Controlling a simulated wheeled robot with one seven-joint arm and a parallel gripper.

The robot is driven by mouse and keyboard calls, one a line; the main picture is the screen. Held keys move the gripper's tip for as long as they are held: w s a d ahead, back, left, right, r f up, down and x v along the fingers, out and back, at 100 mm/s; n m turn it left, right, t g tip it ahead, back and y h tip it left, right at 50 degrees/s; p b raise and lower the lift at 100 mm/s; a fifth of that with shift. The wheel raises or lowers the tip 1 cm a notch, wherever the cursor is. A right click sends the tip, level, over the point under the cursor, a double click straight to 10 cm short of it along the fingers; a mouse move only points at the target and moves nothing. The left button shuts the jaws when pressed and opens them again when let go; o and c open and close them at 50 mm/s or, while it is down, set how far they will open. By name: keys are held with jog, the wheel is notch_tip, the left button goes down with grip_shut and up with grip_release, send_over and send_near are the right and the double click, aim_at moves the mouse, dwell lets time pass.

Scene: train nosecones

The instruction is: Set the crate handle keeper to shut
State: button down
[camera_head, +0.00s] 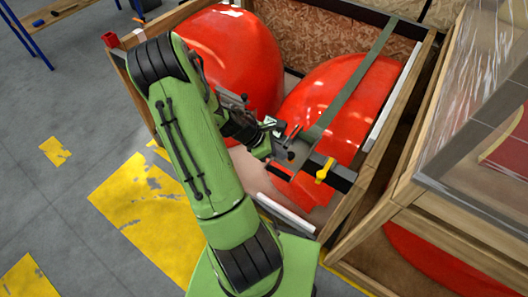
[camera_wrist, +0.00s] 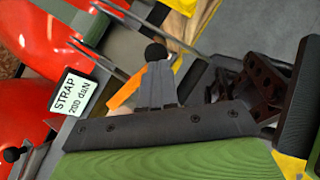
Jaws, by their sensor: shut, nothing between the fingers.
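A crate (camera_head: 372,192) of pale wood with a dark front bar holds red nosecones (camera_head: 232,55). A grey-green strap (camera_head: 362,82) runs over the right one to a metal fitting at the front. My gripper (camera_head: 276,146) is shut and empty beside this fitting. An orange lever (camera_wrist: 126,92) shows in the wrist view, next to a dark grey bracket (camera_wrist: 160,84) with a black knob. I cannot tell for certain which part is the handle keeper, nor its setting. Whether my gripper touches the fitting is unclear.
A tag (camera_wrist: 74,92) reads "STRAP 200 daN". A yellow clip (camera_head: 325,170) sits on the front bar. A second crate under clear film (camera_head: 470,150) stands close on the right. Grey floor with yellow patches (camera_head: 150,205) is open on the left.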

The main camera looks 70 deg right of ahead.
jog(key=shift+s+d, duration=0.45)
jog(key=shift+s, duration=0.3)
jog(key=w+a, duration=0.1)
jog(key=w+a+r+p, duration=0.1)
jog(key=w+a+r, duration=0.1)
jog(key=shift+w+p, duration=0.3)
jog(key=shift+p, duration=0.1)
jog(key=w+a+r, duration=0.4)
jog(key=r, duration=0.2)
jog(key=shift+r, duration=0.3)
